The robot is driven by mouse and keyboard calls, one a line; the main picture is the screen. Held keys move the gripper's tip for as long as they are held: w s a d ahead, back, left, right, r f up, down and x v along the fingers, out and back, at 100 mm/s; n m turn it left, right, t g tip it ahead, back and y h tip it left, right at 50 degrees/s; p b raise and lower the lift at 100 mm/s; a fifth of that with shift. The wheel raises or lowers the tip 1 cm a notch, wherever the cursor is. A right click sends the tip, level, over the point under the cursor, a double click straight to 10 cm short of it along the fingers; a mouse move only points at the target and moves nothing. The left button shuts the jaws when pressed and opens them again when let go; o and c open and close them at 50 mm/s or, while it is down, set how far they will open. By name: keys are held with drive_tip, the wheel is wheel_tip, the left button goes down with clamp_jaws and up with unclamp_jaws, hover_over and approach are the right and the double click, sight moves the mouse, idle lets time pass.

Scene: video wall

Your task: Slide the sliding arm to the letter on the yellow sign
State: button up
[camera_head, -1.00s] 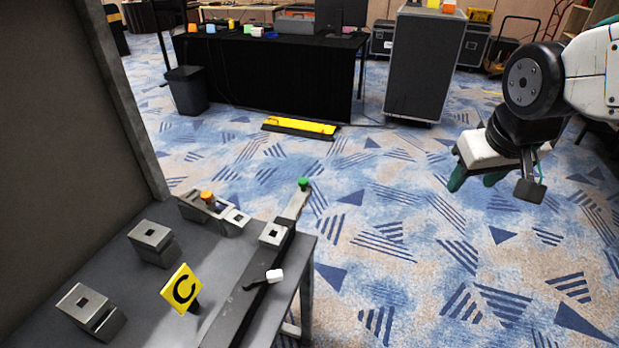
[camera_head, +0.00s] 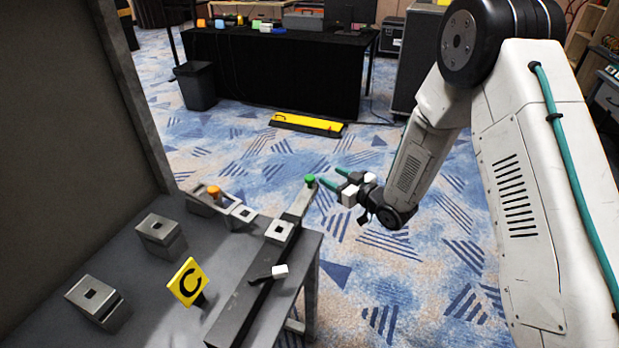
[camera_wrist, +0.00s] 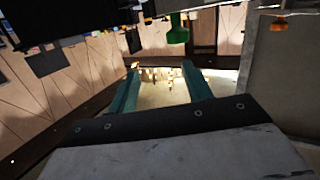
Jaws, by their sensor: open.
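The yellow sign (camera_head: 187,283) with a black letter C stands on the grey table's front part. A dark rail (camera_head: 250,300) runs along the table's right side. On it sits a small slider with a white tip (camera_head: 279,271), which looks like the sliding arm. A block with a square hole (camera_head: 280,231) and a green knob (camera_head: 310,181) are at the rail's far end. My gripper (camera_head: 339,177) is open and empty, just right of the green knob in the head view, above the floor. The wrist view shows its teal fingers (camera_wrist: 160,88) apart, with the green knob (camera_wrist: 178,30) beyond them.
An orange knob (camera_head: 214,191) and grey blocks (camera_head: 161,235) (camera_head: 98,302) stand on the table (camera_head: 150,325). A dark upright panel (camera_head: 70,110) rises at the left. A black-covered table (camera_head: 275,70) and a bin (camera_head: 196,86) stand behind. Carpet right of the table is open.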

sight(314, 180)
drive_tip(key=s+a+f+y, duration=0.1)
drive_tip(key=f+y, duration=0.1)
drive_tip(key=shift+s+a+f, duration=0.35)
drive_tip(key=shift+a, duration=0.05)
drive_tip(key=x, duration=0.7)
drive_tip(key=shift+w+a, duration=0.2)
